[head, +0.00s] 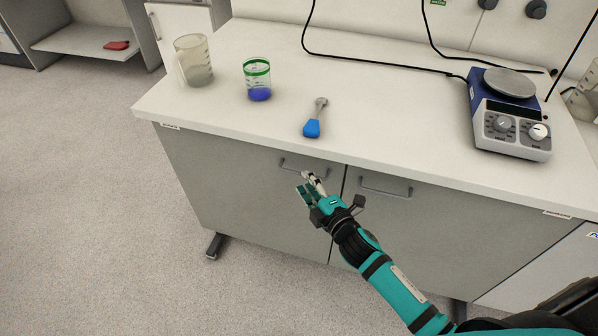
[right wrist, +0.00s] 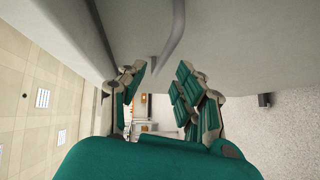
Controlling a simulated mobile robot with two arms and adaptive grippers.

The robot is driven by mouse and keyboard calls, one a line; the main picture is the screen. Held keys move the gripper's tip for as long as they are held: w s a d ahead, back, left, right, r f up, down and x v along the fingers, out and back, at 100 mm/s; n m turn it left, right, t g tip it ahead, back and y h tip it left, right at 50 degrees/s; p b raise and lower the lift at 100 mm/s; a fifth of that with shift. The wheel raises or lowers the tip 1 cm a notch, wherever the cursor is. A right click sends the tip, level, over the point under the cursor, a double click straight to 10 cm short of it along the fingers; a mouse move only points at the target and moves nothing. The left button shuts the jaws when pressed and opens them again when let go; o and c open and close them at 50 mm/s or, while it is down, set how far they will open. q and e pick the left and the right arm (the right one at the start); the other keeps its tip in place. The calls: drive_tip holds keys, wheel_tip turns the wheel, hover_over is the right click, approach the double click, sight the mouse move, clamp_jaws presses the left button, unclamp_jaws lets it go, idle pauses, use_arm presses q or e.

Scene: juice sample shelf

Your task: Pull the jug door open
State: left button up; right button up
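The grey left cabinet door (head: 235,190) is below the countertop, on the side where the clear jug (head: 193,60) stands, and looks closed. Its grey bar handle (head: 290,164) is near the door's top right. My right gripper (head: 309,186) is at the right part of this handle, partly covering it. In the right wrist view the gripper (right wrist: 160,82) is open, and the handle (right wrist: 175,40) reaches down toward the gap between the fingertips. Whether the fingers touch the handle I cannot tell. My left gripper is not in view.
A second door with its handle (head: 386,187) is just right of my gripper. On the countertop (head: 390,120) are a beaker with blue liquid (head: 259,82), a blue-handled tool (head: 313,122) and a hotplate stirrer (head: 508,112). The floor (head: 90,230) in front and left is clear.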

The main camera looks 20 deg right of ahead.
sight(299, 173)
drive_tip(key=x, duration=0.5)
drive_tip(key=shift+w, duration=0.1)
clamp_jaws()
idle(0.3)
